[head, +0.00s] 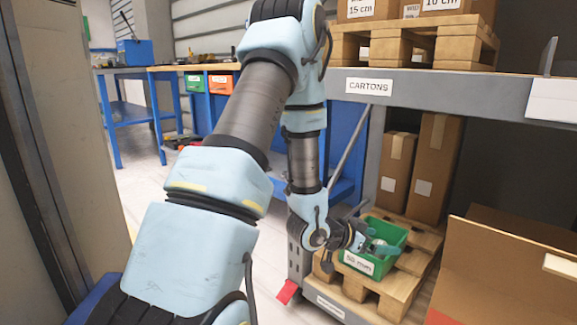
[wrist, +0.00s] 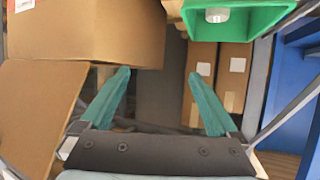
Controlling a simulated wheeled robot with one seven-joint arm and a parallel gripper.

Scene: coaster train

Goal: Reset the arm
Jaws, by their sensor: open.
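My gripper (wrist: 158,75) has its two teal fingers spread apart in the wrist view, with nothing between them. In the head view my gripper (head: 376,246) is low at the right, close to the green bin (head: 395,232) labelled in mm, and it hides part of the bin. The bin stands on a wooden pallet (head: 412,277) on the lower shelf. The green bin (wrist: 283,17) also shows at the top right of the wrist view, with a small grey piece (wrist: 217,15) in it. Whether my gripper touches the bin cannot be told.
The shelf marked CARTONS (head: 425,88) lies above my gripper. Tall cartons (head: 435,165) stand behind the bin, and an open cardboard box (head: 500,265) is at the right. A blue workbench (head: 125,90) stands at the back left. Open floor shows left of the shelf.

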